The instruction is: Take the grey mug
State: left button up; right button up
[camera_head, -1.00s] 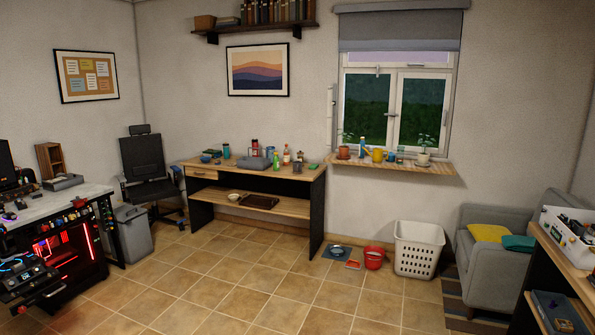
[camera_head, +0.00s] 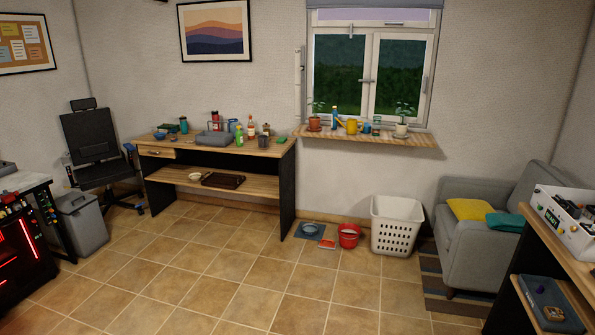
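A small dark grey, mug-like thing (camera_head: 263,142) stands at the front right of the wooden table (camera_head: 165,144) by the back wall. It is too small to make out a handle or be sure that it is the grey mug. Neither of my grippers is in view.
Bottles, jars and a grey box-like tray (camera_head: 212,139) crowd the table top. A bowl (camera_head: 194,176) and dark tray (camera_head: 223,181) lie on its lower shelf. A red bucket (camera_head: 348,236) and white basket (camera_head: 396,225) stand right of it. The tiled floor (camera_head: 200,270) ahead is mostly clear.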

aim_at(263, 140)
jog(key=i, duration=3.8)
jog(key=i+j+z, duration=0.15)
jog(key=i+z, duration=0.15)
jog(key=i, duration=0.5)
